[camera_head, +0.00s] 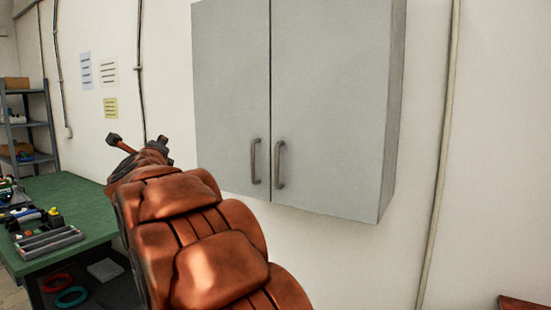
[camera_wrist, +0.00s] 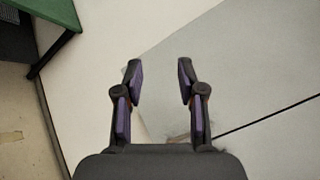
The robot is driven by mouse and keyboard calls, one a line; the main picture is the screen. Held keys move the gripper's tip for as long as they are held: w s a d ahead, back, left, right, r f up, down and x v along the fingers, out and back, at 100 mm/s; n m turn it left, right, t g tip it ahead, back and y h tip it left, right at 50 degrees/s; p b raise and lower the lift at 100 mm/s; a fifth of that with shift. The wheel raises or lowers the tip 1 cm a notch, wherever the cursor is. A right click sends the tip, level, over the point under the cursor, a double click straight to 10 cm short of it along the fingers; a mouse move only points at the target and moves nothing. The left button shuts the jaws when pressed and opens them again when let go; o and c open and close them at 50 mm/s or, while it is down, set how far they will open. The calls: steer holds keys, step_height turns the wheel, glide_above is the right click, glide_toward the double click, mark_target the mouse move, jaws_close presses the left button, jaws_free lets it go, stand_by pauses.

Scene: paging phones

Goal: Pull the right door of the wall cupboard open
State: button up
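The wall cupboard is grey with two closed doors. Its right door (camera_head: 335,90) has a dark bar handle (camera_head: 280,165) low beside the middle seam. The left door (camera_head: 230,80) has a matching handle (camera_head: 256,161) next to it. My gripper (camera_head: 138,143) is in the head view to the left of the cupboard, apart from both handles. In the wrist view my gripper (camera_wrist: 159,70) is open with nothing between its fingertips. The cupboard is tilted there, with the right door (camera_wrist: 275,150) below the dark seam. I cannot clearly make out the handles in that view.
A green-topped workbench (camera_head: 75,195) with tools stands at the lower left, and a metal shelf (camera_head: 40,125) behind it. A pipe (camera_head: 440,150) runs down the wall right of the cupboard. The wall below the cupboard is bare.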

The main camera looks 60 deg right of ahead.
steer(key=s+d+r+m+g+h, duration=0.1)
steer(key=s+d+m+g+h, duration=0.15)
steer(key=d+m, duration=0.3)
steer(key=m+g+h+b, duration=0.1)
steer(key=m+g+h, duration=0.2)
steer(key=m+g, duration=1.35)
glide_toward(276, 154)
steer(key=s+d+m+t, duration=0.1)
steer(key=d+t, duration=0.1)
steer(key=d, duration=0.1)
steer(key=shift+s+d+r, duration=0.3)
steer(key=shift+d, duration=0.1)
steer(key=d+p, duration=0.2)
steer(key=d, duration=0.4)
steer(key=shift+s+d+p, duration=0.25)
steer(key=shift+s+p, duration=0.05)
steer(key=shift+s, duration=0.15)
steer(key=shift+f, duration=0.1)
jaws_close()
